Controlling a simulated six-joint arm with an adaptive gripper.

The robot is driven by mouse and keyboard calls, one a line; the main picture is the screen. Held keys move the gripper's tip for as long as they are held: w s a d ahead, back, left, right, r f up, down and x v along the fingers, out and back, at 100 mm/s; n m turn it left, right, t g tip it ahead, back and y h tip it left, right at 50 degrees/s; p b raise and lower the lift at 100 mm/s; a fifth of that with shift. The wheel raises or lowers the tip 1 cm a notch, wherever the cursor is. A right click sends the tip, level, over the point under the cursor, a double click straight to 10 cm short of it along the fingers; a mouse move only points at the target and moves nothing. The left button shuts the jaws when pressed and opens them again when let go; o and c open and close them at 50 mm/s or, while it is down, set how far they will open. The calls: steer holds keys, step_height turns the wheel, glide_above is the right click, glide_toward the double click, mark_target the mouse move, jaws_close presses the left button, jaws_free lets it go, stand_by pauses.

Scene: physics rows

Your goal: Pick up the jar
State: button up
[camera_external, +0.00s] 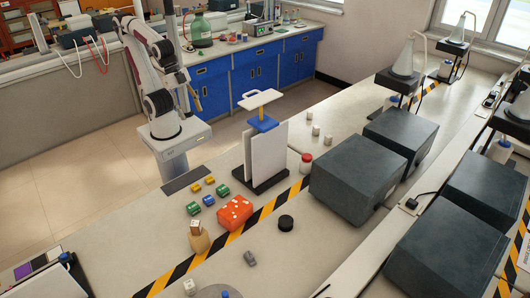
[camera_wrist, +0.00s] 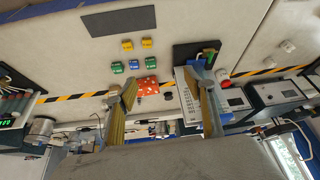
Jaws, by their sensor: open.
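A small white jar with a red lid (camera_external: 305,163) stands upright on the bench, right of the white upright panels. Its red top shows in the wrist view (camera_wrist: 222,75), beside the right finger. A tan rounded vessel (camera_external: 199,240) with a wooden cube (camera_external: 196,227) on top stands near the bench's front left; I cannot tell which of the two the task calls the jar. My gripper (camera_external: 197,102) is raised above the bench's far-left side, away from both. In the wrist view my gripper (camera_wrist: 160,80) is open, with nothing between its fingers.
An orange dotted block (camera_external: 234,212), green and yellow blocks, a black puck (camera_external: 286,222) and large dark grey boxes (camera_external: 372,172) stand around. Bare bench lies between the small blocks and panels.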

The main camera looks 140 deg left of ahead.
steer(key=w+a+f+n+y, duration=0.1)
steer(key=w+a+f, duration=0.6)
steer(key=a, duration=0.4)
steer(key=w+a+f+n+y, duration=0.1)
steer(key=w+a+f+n, duration=0.1)
steer(key=w+a+f, duration=0.6)
steer(key=w+a+f+n+t+y, duration=0.1)
steer(key=w+a+f, duration=0.6)
steer(key=a, duration=0.7)
steer(key=shift+w+f, duration=0.2)
steer(key=shift+w, duration=0.05)
steer(key=shift+w+a+f+m+t, duration=0.15)
steer(key=shift+w+a+t, duration=0.1)
steer(key=shift+w+t, duration=0.25)
steer(key=shift+w+a+r+m+t, duration=0.1)
steer(key=shift+w+a+m+t, duration=0.1)
steer(key=shift+w+t, duration=0.25)
steer(key=shift+w+m+t, duration=0.35)
steer(key=shift+w+t, duration=0.25)
steer(key=shift+t, duration=0.45)
steer(key=shift+w+d+r+m+t+h, duration=0.15)
steer(key=shift+d+r+m+t, duration=0.1)
steer(key=shift+r+t, duration=0.35)
steer(key=shift+w+d+r+m+t+h, duration=0.1)
steer(key=shift+d+r+m+t+h, duration=0.15)
steer(key=shift+r+t, duration=0.4)
steer(key=shift+w+d+r+m+t+h, duration=0.1)
steer(key=shift+d+r+m+t, duration=0.15)
steer(key=shift+t, duration=0.6)
